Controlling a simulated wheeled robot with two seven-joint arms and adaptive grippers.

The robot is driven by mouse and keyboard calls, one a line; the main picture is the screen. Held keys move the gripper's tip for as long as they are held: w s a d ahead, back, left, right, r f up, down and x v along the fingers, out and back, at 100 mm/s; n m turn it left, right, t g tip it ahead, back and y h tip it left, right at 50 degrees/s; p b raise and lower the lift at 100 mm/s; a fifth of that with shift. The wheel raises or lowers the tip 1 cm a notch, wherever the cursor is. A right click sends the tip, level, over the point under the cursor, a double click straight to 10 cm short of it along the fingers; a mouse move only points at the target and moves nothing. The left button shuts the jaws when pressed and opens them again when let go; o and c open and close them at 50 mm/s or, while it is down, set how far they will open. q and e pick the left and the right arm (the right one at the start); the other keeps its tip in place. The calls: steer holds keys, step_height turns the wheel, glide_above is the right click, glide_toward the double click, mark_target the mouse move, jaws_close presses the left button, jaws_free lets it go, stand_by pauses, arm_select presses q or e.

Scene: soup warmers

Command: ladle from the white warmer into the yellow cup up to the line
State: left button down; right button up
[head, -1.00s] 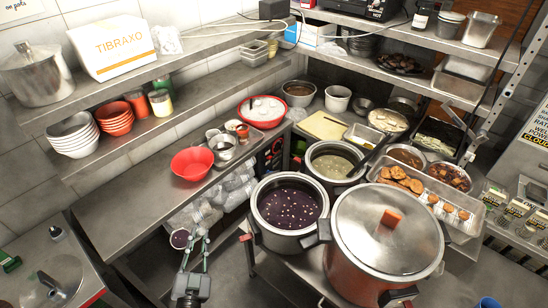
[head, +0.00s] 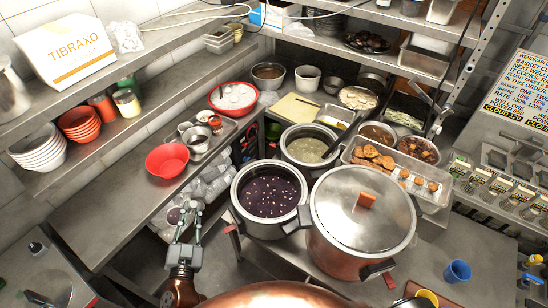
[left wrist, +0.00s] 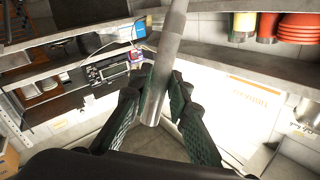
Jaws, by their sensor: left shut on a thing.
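My left gripper (head: 187,226) is left of and below the pot of purple soup (head: 268,192). It is shut on a grey metal handle (left wrist: 172,60), which stands between the fingers in the left wrist view. The purple soup pot is pale outside and open. Behind it stands another open pale pot (head: 309,145) with greenish soup. A yellow cup (head: 425,297) shows partly at the bottom edge, its lower part cut off.
A lidded copper pot (head: 362,215) stands right of the purple soup. A blue cup (head: 457,271) stands on the counter at right. A food tray (head: 397,172) lies behind. A red bowl (head: 167,160) sits on the left counter.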

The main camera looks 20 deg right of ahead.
arm_select(q)
steer(key=d+r+m+g+h+p, duration=0.2)
steer(key=d+p, duration=0.3)
steer(key=d, duration=0.4)
steer(key=d+r+m+g+h+p, duration=0.3)
steer(key=d+r+h+p, duration=0.1)
steer(key=d, duration=0.6)
steer(key=d+r+m+g+h+p, duration=0.3)
steer(key=d+r+p, duration=0.2)
steer(key=d+p, duration=0.3)
steer(key=shift+d+r, duration=0.25)
steer(key=shift+d, duration=1)
arm_select(e)
step_height(320, 180, up, 18)
steer(key=w, duration=0.1)
steer(key=shift+w+d+r, duration=0.2)
steer(key=shift+w+d, duration=0.05)
steer(key=shift+w, duration=0.05)
arm_select(q)
steer(key=shift+s+a, duration=0.1)
steer(key=shift+s, duration=0.05)
arm_select(e)
steer(key=shift+a+f, duration=0.1)
steer(key=shift+a, duration=0.05)
